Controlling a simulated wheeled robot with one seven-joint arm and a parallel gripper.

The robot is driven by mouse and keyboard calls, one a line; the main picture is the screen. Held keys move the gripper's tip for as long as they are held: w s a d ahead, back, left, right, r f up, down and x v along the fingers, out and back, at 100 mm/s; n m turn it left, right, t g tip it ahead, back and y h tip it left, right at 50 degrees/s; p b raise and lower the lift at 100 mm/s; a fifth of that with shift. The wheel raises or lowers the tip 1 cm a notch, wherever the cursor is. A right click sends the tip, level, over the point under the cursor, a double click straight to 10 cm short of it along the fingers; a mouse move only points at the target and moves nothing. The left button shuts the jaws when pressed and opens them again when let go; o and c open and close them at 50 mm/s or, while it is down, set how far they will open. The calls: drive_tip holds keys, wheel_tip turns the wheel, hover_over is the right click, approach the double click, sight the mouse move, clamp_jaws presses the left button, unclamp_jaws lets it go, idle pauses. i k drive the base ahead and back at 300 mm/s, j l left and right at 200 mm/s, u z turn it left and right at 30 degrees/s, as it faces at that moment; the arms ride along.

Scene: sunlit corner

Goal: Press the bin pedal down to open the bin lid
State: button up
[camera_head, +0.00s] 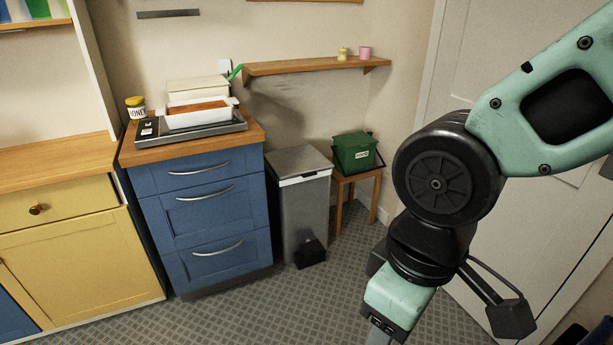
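The bin (303,211) is a tall grey box with a light rim, standing on the floor between the blue drawer unit and a small wooden stool. Its grey lid (298,160) lies flat and closed. The black pedal (310,254) sticks out at the foot of the bin's front, just above the floor. My arm comes in from the right, and its lower end (383,338) runs off the bottom edge, to the right of the pedal and nearer to me. The fingertips are out of the frame.
A blue drawer unit (210,216) stands left of the bin, with a hob and white dish on top. A wooden stool (347,191) with a green box (355,153) stands right of it. The patterned floor (270,310) before the bin is clear. A white door (520,230) is behind my arm.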

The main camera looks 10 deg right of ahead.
sight(312, 247)
drive_tip(key=i, duration=1.25)
drive_tip(key=i+z, duration=0.1)
drive_tip(key=i, duration=1.15)
drive_tip(key=j, duration=0.05)
